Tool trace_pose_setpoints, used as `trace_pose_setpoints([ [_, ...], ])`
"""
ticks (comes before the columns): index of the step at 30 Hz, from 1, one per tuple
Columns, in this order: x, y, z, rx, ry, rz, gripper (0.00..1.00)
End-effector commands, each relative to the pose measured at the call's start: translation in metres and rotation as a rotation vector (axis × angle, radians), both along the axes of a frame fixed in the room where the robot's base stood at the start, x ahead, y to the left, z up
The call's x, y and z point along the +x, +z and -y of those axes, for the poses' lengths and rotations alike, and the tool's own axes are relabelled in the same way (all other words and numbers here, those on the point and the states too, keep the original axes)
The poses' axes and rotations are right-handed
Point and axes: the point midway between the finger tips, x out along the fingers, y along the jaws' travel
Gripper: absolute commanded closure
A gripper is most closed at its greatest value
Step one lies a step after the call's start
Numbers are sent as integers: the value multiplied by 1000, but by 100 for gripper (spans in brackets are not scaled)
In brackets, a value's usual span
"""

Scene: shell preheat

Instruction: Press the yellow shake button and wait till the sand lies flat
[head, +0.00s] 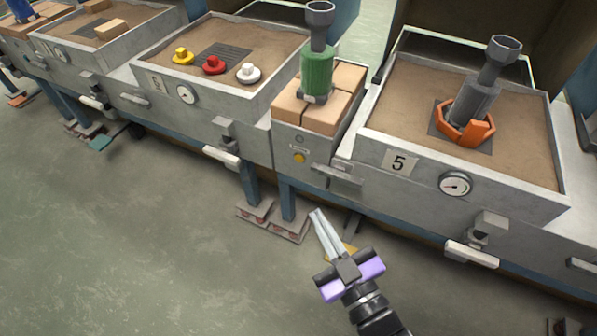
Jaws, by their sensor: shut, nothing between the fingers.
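A small round yellow button (299,158) sits on the front panel of the narrow middle unit, below its tan blocks. My gripper (317,215) is shut and empty, its fingers pointing up, below and apart from the button in the picture. The sand bed (400,90) of the box marked 5 lies to the right, with a grey funnel-topped shape (475,100) inside an orange ring (480,132). Its visible sand looks mostly level; the part behind the shape is hidden. Another sand bed (270,45) lies left, with yellow (182,57), red (213,65) and white (248,73) pieces.
A green funnel-topped piece (317,72) stands on the tan blocks (329,115). Handles, such as the one under the button (337,174), and a gauge (455,184) jut from the fronts. Open floor (130,240) lies at the left. Part of something yellow shows behind my gripper.

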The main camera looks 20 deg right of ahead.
Motion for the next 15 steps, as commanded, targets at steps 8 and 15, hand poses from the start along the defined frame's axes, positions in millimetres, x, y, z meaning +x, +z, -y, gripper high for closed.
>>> trace_pose_setpoints([
  [8, 78, -71, -21, -144, 7, 38, 100],
  [15, 149, -115, -35, -316, -14, 47, 100],
])
